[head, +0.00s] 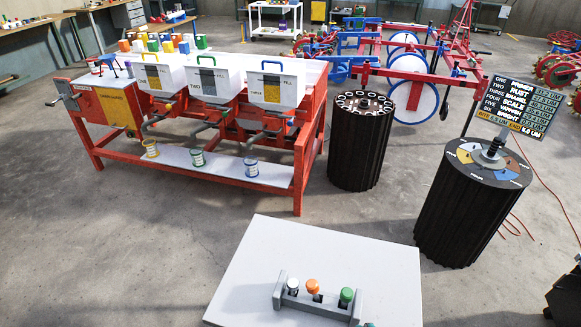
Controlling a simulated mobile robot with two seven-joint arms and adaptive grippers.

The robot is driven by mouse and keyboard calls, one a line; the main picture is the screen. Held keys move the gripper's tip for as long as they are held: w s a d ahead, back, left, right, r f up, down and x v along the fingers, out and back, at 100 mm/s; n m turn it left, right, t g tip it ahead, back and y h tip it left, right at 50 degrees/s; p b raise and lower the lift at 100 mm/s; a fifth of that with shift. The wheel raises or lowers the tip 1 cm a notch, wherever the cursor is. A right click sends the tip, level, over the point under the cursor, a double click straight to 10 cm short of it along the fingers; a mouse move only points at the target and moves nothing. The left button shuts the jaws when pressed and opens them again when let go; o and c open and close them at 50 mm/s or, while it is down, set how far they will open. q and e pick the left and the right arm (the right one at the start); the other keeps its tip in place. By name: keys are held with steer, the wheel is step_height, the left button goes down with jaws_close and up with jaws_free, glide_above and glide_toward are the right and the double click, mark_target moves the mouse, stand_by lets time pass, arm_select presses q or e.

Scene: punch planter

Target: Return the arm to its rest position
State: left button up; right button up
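Neither of my grippers shows in the head view, and no arm can be made out with certainty. A pale table (330,248) stands at the bottom centre. On it is a grey holder (318,303) with a white-topped item (293,284), an orange-topped item (312,286) and a green-topped item (346,295) standing in a row. A small green thing (368,324) is cut off by the bottom edge.
A red-framed machine (297,150) with white hoppers stands at the left, with several cups on its lower shelf (215,170). Two dark ribbed drums (357,150) (455,215) stand to the right, the nearer beside a lettered board (518,106). Bare floor (150,250) lies at the lower left.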

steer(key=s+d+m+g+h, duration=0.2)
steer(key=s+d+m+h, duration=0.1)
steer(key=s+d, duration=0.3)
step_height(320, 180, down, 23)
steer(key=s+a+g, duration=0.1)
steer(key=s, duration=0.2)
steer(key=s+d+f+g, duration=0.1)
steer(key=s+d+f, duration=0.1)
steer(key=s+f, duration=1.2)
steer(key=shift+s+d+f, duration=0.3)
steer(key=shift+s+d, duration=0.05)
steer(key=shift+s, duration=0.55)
